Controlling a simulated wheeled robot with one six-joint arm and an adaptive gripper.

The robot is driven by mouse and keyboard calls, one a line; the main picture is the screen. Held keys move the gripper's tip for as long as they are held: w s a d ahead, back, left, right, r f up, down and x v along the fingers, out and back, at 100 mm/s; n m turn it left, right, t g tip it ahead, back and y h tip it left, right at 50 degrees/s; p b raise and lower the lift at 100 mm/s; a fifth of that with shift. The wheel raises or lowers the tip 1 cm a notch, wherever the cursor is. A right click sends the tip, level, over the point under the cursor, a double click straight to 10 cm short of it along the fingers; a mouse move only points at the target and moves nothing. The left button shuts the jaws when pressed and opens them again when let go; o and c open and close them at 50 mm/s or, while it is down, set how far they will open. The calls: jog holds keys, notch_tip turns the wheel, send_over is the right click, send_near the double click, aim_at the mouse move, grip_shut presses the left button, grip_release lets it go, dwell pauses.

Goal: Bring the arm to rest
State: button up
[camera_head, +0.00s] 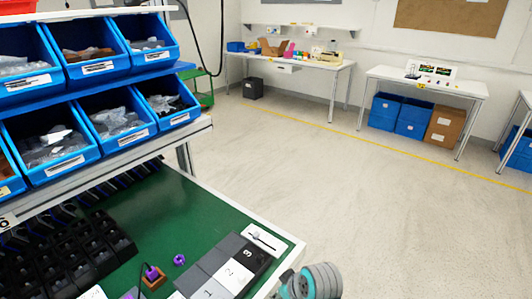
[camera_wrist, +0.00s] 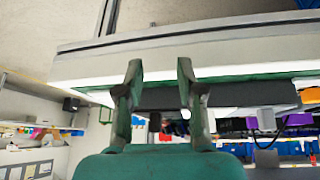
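In the wrist view my gripper (camera_wrist: 157,75) shows two dark green fingers standing well apart, with nothing held between them. The white edge of the workbench (camera_wrist: 230,67) lies behind the fingers, and that view looks turned over. In the head view a rounded teal and grey part of my arm (camera_head: 314,282) shows at the bottom, just off the bench's right corner. The fingers cannot be made out there. I cannot tell from these frames whether the arm is moving.
The green-topped bench (camera_head: 190,215) carries grey numbered boxes (camera_head: 232,273), a white plate (camera_head: 266,239), a loose purple piece (camera_head: 180,260) and a brown block (camera_head: 154,279). Blue bins (camera_head: 120,128) stand on a rack above it. Open floor (camera_head: 350,190) lies to the right.

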jog(key=s+d+f+m+t+h, duration=0.1)
jog(key=s+d+f+m+t, duration=0.3)
jog(key=s, duration=0.6)
jog(key=s+d+f+m+t+h, duration=0.1)
jog(key=s+d+f, duration=0.4)
jog(key=s, duration=0.5)
jog(key=s+d+r+m+t, duration=0.1)
jog(key=s+d+r+t, duration=0.1)
jog(key=s+r, duration=0.6)
jog(key=s+d+r+m+t+h, duration=0.1)
jog(key=s+d+r+m+t, duration=0.1)
jog(key=s+r, duration=0.6)
jog(key=shift+s+d+r+t+h, duration=0.35)
jog(key=shift+s+d+t, duration=0.2)
jog(key=shift+s, duration=2.05)
